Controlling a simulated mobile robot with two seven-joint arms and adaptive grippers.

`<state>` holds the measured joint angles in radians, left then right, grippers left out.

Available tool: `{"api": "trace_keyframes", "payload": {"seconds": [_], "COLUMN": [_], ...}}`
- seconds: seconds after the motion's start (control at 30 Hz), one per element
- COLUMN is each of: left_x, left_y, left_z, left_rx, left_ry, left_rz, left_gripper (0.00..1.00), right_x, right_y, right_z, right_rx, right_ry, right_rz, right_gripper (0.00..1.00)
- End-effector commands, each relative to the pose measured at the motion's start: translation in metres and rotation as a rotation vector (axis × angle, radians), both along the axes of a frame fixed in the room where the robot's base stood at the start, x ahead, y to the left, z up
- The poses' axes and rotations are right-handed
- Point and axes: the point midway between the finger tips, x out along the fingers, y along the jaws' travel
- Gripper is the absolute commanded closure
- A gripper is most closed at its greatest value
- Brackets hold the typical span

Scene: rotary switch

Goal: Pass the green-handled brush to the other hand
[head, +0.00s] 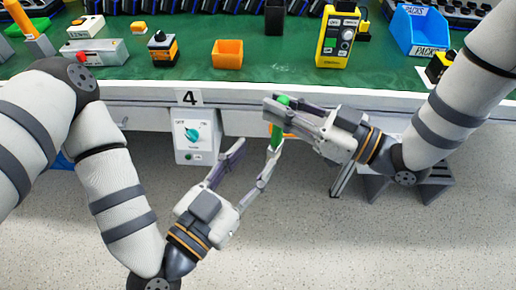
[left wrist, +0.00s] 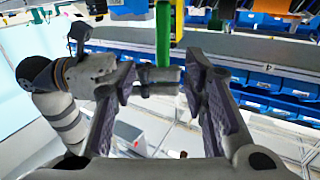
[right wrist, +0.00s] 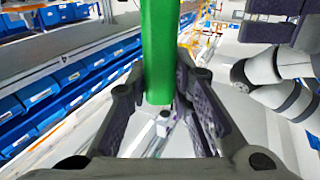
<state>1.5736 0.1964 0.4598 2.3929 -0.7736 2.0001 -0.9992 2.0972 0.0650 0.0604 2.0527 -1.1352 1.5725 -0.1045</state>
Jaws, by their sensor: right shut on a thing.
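The green-handled brush (head: 277,134) is held upright in front of the workbench edge; only its green handle shows clearly. My right gripper (head: 277,110) is shut on the handle's upper part. In the right wrist view the handle (right wrist: 160,50) stands large between the fingers. My left gripper (head: 252,158) is open and empty, below and left of the right one, its fingers pointing up toward the brush. In the left wrist view the handle (left wrist: 163,35) hangs beyond the open fingertips, roughly between them. The brush's bristles cannot be made out.
The bench (head: 270,75) has a green top carrying an orange bin (head: 227,54), a yellow meter (head: 337,38) and a blue bin (head: 418,28). A rotary switch box (head: 194,138) hangs under the edge, left of my left gripper. The floor below is open.

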Motion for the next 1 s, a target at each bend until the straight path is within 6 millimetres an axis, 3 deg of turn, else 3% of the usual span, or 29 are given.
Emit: {"api": "trace_keyframes", "payload": {"seconds": [0.4,0.6,0.83,1.0], "left_x": [0.080,0.094,0.095,0.094], "left_y": [-0.046,-0.054,-0.055,-0.054], "left_z": [0.001,0.000,0.000,0.000], "left_rx": [0.000,0.001,0.000,0.001], "left_ry": [0.000,0.003,0.005,0.004], "left_rz": [0.001,-0.001,-0.002,-0.002], "left_gripper": [0.60,0.60,0.60,0.99], "right_x": [0.000,0.000,0.000,0.000], "right_y": [0.000,0.000,0.000,0.000], "right_z": [0.000,0.000,0.000,0.000], "right_rx": [0.001,0.000,0.000,0.001], "right_ry": [0.000,0.000,0.000,0.000], "right_rz": [0.000,0.000,0.000,0.000], "right_gripper": [1.00,1.00,1.00,1.00]}}
